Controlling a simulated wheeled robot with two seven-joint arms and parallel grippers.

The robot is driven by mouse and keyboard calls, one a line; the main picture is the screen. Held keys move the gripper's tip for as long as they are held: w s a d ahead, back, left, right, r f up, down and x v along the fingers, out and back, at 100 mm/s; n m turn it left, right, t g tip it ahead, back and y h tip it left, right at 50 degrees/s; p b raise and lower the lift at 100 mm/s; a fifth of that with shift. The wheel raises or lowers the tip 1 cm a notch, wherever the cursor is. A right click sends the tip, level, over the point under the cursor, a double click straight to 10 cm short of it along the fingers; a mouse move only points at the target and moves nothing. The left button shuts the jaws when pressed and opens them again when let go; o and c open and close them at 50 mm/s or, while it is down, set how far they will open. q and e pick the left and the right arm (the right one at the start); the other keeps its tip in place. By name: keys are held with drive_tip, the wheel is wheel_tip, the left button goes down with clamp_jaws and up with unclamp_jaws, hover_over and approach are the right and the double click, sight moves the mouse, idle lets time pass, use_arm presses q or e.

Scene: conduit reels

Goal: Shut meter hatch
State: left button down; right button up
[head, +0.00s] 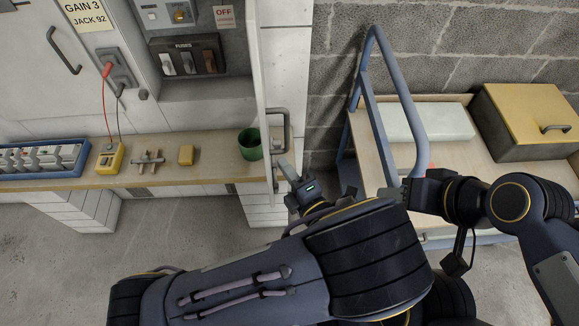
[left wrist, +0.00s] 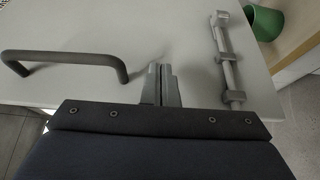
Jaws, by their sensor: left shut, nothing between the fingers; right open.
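The meter hatch (head: 266,110) stands open and is seen nearly edge-on in the head view, with its grey handle (head: 287,124) on the right face. In the left wrist view the pale hatch panel (left wrist: 120,30) fills much of the picture, with the dark bar handle (left wrist: 70,58) at left and a metal bolt rod (left wrist: 228,62) at right. My left gripper (head: 288,170) is shut and empty beside the hatch's lower part; its fingers (left wrist: 163,72) point at the panel, and contact cannot be told. My right gripper (head: 389,192) is open, by the cart rail.
The open bay shows fuses (head: 186,57). A bench (head: 215,170) holds a green cup (head: 250,144) close to the hatch, a yellow meter (head: 109,158) and a blue breaker tray (head: 40,158). A cart with a blue rail (head: 401,95) and yellow-lidded box (head: 530,115) stands right.

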use_arm(q)
drive_tip(key=shift+a, duration=0.1)
drive_tip(key=a, duration=0.8)
drive_tip(key=shift+a+p, duration=0.2)
drive_tip(key=shift+p, duration=0.15)
drive_tip(key=w+a, duration=0.1)
drive_tip(key=a, duration=0.6)
drive_tip(key=shift+w, duration=0.35)
drive_tip(key=w+a, duration=0.3)
drive_tip(key=a, duration=0.3)
drive_tip(key=shift+p, duration=0.3)
